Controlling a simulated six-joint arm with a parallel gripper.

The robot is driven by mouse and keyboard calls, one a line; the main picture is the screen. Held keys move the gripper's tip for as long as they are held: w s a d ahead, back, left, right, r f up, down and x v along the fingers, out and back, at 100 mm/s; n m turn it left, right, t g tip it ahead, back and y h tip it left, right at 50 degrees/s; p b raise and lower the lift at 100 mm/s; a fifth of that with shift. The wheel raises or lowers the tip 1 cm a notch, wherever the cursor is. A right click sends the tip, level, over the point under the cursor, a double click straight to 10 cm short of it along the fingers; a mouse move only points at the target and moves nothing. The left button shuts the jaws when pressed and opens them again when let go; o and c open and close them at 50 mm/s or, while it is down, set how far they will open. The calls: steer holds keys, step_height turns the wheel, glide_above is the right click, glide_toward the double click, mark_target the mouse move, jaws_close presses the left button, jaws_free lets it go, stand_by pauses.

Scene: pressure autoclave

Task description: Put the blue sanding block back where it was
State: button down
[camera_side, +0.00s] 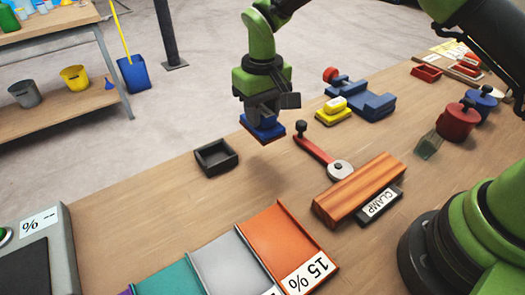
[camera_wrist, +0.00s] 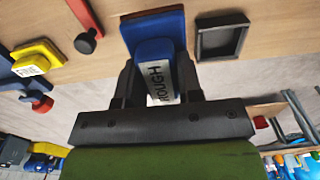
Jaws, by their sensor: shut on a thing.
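The blue sanding block (camera_side: 262,129) is in my gripper (camera_side: 267,106), near the table's far edge in the side view. A small empty black tray (camera_side: 203,172) lies to the left of the block in the side view; in the wrist view the tray (camera_wrist: 201,42) is on the right.
A yellow block (camera_side: 325,119) and a blue vise-like fixture (camera_side: 378,106) stand to the right. A red-armed tool (camera_side: 316,151), an orange wooden block (camera_side: 350,184) and a "CLAMP" piece (camera_side: 393,207) lie nearer. Bare table surrounds the black tray.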

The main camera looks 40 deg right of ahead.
mark_target(263, 109)
step_height(263, 109, down, 8)
steer(key=shift+f, duration=0.15)
steer(key=shift+f, duration=0.1)
steer(key=c, duration=0.8)
jaws_free()
step_height(263, 109, up, 12)
steer(key=shift+r, duration=0.2)
